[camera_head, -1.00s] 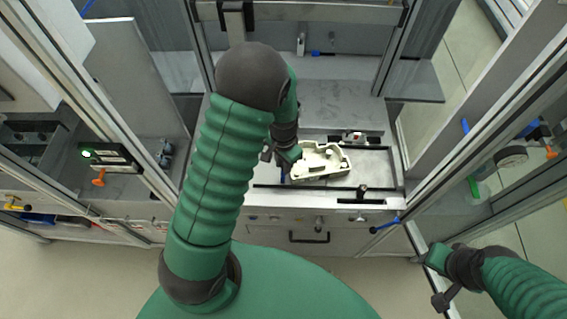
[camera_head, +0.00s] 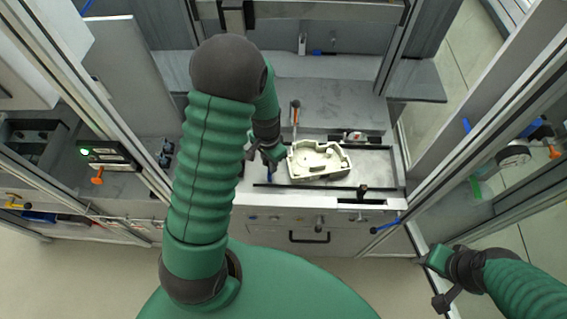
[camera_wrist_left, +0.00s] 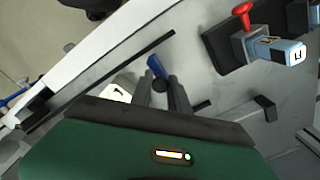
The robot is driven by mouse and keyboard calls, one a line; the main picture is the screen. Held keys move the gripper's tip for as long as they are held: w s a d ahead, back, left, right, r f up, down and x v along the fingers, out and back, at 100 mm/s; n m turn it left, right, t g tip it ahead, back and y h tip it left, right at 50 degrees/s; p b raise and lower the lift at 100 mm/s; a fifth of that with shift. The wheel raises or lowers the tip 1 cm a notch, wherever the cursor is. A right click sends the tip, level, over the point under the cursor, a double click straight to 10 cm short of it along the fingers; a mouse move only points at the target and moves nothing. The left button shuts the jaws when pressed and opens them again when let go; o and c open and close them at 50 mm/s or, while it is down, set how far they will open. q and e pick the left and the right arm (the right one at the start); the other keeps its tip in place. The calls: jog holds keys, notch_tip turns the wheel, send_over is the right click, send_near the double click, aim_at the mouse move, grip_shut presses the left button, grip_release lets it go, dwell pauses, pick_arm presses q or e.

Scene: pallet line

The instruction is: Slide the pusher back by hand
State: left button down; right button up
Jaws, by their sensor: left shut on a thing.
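My left gripper (camera_head: 267,160) is at the left end of the tray-like fixture, just left of the pale casting. In the left wrist view its two fingers (camera_wrist_left: 161,88) are closed around a small dark round part with a blue end, which I take to be the pusher's handle (camera_wrist_left: 154,65). The blue end (camera_head: 269,173) also shows below the fingers in the head view. The rest of the pusher is hidden. The pale casting (camera_head: 318,175) lies on the fixture, a little apart from the gripper. My right gripper (camera_head: 437,262) is at the lower right, away from the fixture; its jaws are unclear.
A red-orange handled clamp (camera_head: 295,112) stands behind the casting; a similar red knob (camera_wrist_left: 243,12) shows in the wrist view. Dark rails (camera_head: 325,187) edge the fixture. Frame posts (camera_head: 480,145) stand at both sides. A blue-tipped lever (camera_head: 384,226) sticks out in front.

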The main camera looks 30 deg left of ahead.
pick_arm(q)
jog(key=s+a, duration=0.1)
jog(key=a, duration=0.1)
jog(key=s+a, duration=0.1)
jog(key=a, duration=0.1)
jog(key=s+a, duration=0.2)
jog(key=shift+a, duration=0.2)
jog(key=shift+w+d, duration=0.15)
jog(key=shift+d, duration=0.1)
jog(key=c, duration=1.7)
grip_release()
jog(key=shift+o, duration=1.2)
jog(key=shift+a, duration=0.15)
jog(key=shift+o, duration=1)
jog(key=shift+s+a, duration=0.15)
jog(key=shift+s, duration=0.05)
jog(key=shift+a, duration=0.2)
jog(key=shift+w+d+r, duration=0.1)
jog(key=shift+w+d, duration=0.05)
jog(key=shift+d, duration=0.05)
notch_tip(320, 180, up, 16)
jog(key=b, duration=0.1)
jog(key=shift+a+r, duration=0.2)
pick_arm(e)
jog(key=shift+s+a+f, duration=0.2)
jog(key=shift+f, duration=0.45)
